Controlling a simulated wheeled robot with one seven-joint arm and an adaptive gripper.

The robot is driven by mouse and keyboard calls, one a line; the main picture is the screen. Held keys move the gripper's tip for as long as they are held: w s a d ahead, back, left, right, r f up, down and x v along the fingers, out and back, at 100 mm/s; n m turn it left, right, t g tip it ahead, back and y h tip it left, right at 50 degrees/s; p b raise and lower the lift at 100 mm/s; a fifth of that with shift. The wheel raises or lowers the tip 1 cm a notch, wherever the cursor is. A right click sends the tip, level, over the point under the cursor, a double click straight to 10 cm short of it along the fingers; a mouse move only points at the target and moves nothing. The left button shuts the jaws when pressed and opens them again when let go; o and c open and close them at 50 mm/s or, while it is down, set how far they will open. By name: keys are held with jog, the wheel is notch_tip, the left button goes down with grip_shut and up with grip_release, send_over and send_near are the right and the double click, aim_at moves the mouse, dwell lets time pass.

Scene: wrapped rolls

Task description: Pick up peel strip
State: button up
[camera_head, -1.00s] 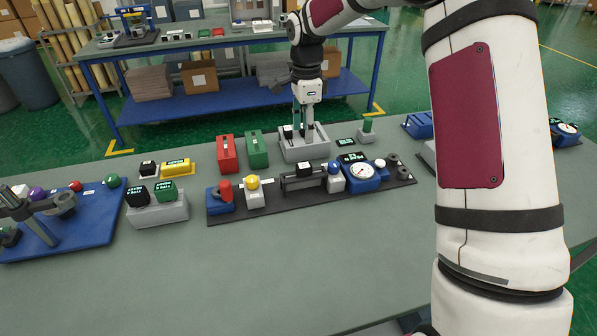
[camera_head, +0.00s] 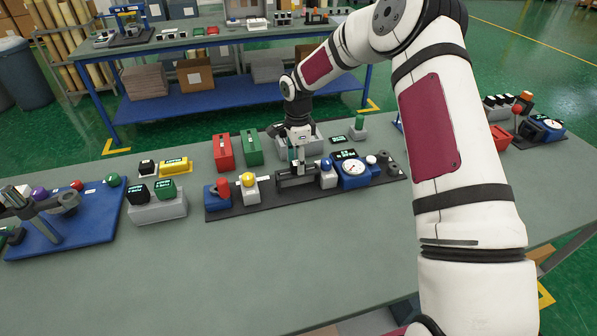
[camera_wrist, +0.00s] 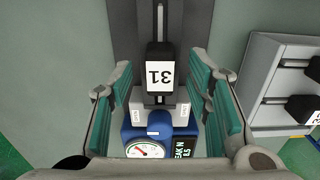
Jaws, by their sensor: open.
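A black block with a white label reading "31", upside down in the wrist view (camera_wrist: 159,70), sits in line with a dark grey slotted rail (camera_wrist: 143,25). It is the likeliest peel strip, but no name on it can be read. My gripper (camera_wrist: 160,78) is open, its teal-padded fingers to the left and right of the block, with gaps and no visible contact. In the head view my gripper (camera_head: 297,166) is low over the rail fixture on the dark mat (camera_head: 235,210), and hides most of the block there.
A blue gauge unit (camera_head: 354,173) stands right of the rail; a yellow-knobbed block (camera_head: 249,187) and blue unit (camera_head: 217,196) stand left. Behind is a grey slotted tray (camera_wrist: 279,65) holding black-ended pieces. Red (camera_head: 222,151) and green (camera_head: 251,147) boxes are nearby.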

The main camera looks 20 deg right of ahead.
jog(key=shift+f, duration=0.65)
jog(key=shift+c, duration=0.6)
grip_shut()
